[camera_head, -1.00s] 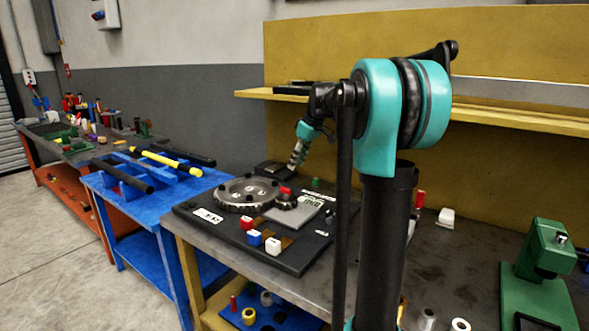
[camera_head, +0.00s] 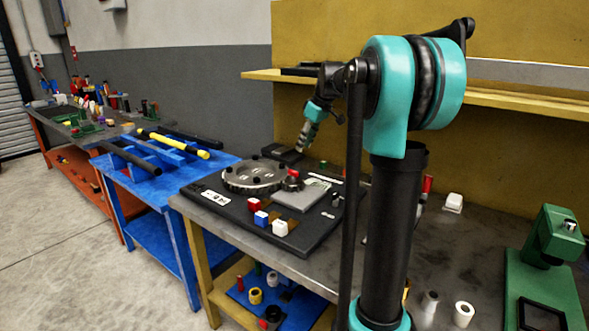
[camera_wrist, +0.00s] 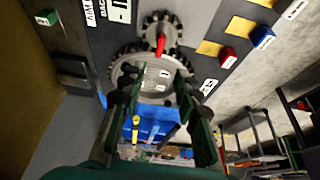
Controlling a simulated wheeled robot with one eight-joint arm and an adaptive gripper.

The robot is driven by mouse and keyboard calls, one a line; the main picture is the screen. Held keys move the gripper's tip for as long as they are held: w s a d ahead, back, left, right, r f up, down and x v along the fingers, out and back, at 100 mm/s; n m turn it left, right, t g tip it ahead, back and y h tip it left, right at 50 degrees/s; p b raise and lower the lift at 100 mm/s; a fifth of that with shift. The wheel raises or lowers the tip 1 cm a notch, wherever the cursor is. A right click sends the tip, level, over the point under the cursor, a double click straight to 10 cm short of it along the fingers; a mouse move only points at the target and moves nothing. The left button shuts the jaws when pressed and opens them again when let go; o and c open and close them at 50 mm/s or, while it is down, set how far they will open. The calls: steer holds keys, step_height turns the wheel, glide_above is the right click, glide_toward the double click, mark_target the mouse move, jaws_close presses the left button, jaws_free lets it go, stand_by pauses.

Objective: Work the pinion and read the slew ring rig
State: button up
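The slew ring (camera_head: 253,177), a grey toothed disc, lies flat on a dark base plate (camera_head: 215,195). The smaller pinion (camera_head: 291,183) sits beside it on the right. In the wrist view the pinion (camera_wrist: 172,27) is at the top, meeting the ring (camera_wrist: 128,72), and carries a red handle (camera_wrist: 161,44). My gripper (camera_head: 302,146) hangs above the back of the plate. In the wrist view my gripper (camera_wrist: 160,82) has its fingers apart with nothing between them.
Red (camera_head: 254,204), blue (camera_head: 261,218) and white (camera_head: 280,228) blocks stand along the plate's front. A blue table (camera_head: 222,163) with bars adjoins on the left. A yellow shelf (camera_head: 500,103) runs behind my arm. A green device (camera_head: 548,255) stands at right.

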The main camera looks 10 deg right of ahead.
mark_target(293, 171)
steer(key=x, duration=1.2)
steer(key=shift+a+f, duration=0.1)
steer(key=shift+f, duration=0.05)
jaws_close()
